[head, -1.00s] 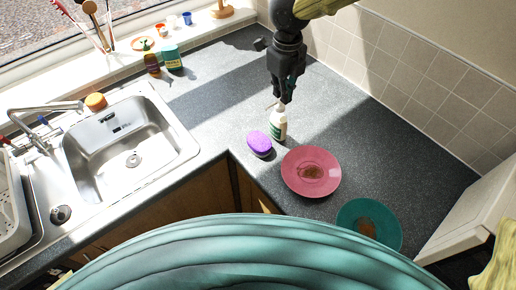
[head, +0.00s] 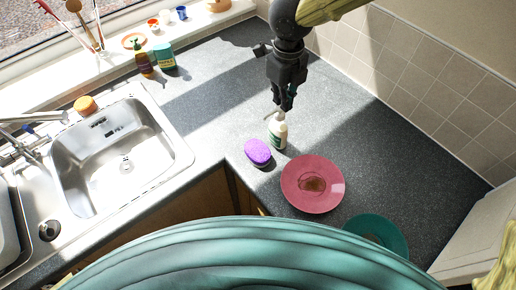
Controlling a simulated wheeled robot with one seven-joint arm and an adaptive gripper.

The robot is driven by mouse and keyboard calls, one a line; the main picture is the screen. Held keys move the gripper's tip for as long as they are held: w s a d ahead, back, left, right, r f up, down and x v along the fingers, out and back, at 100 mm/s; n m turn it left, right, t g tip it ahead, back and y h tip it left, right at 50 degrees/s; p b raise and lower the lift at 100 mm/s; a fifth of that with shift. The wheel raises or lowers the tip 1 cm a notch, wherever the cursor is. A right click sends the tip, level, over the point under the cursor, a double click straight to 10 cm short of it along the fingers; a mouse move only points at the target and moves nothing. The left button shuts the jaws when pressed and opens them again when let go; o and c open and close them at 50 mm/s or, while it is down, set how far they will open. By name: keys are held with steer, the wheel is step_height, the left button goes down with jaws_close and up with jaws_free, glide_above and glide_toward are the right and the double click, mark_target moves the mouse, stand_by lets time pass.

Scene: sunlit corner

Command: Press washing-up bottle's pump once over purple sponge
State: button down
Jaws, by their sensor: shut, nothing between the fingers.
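The washing-up bottle (head: 278,134) is white with a dark green label and stands upright on the dark worktop (head: 222,95). Its pump top is partly hidden by my gripper. The purple sponge (head: 257,151) lies on the worktop just left of the bottle and close to it. My gripper (head: 285,106) points down with its fingers shut and empty, directly above the pump. I cannot tell whether the fingertips touch the pump.
A pink plate (head: 312,196) with a brown stain lies in front of the bottle, and a teal plate (head: 399,238) lies right of it. A steel sink (head: 85,190) is at left. Bottles (head: 165,57) stand by the window.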

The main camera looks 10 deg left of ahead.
steer(key=w, duration=0.1)
steer(key=w+f, duration=0.1)
steer(key=w, duration=0.1)
steer(key=w+f, duration=0.1)
steer(key=shift+w+a+f, duration=0.15)
steer(key=shift+w, duration=0.15)
steer(key=shift+s+r, duration=0.2)
steer(key=shift+s, duration=0.9)
steer(key=shift+s+r, duration=0.2)
steer(key=shift+s, duration=0.85)
steer(key=w+f, duration=0.2)
steer(key=w, duration=0.1)
steer(key=shift+f, duration=0.2)
steer(key=shift+s+r, duration=0.65)
steer(key=shift+s, duration=0.25)
steer(key=shift+w+r+p, duration=0.1)
steer(key=shift+w+p, duration=0.35)
steer(key=shift+w, duration=0.25)
steer(key=shift+s+r+p, duration=0.45)
steer(key=shift+r+p, duration=0.15)
steer(key=shift+r, duration=0.2)
steer(key=shift+w+r+p, duration=0.25)
steer(key=shift+r+p, duration=0.15)
steer(key=shift+p, duration=0.15)
steer(key=shift+s+r+p, duration=0.15)
steer(key=shift+r+p, duration=0.35)
steer(key=shift+r, duration=0.05)
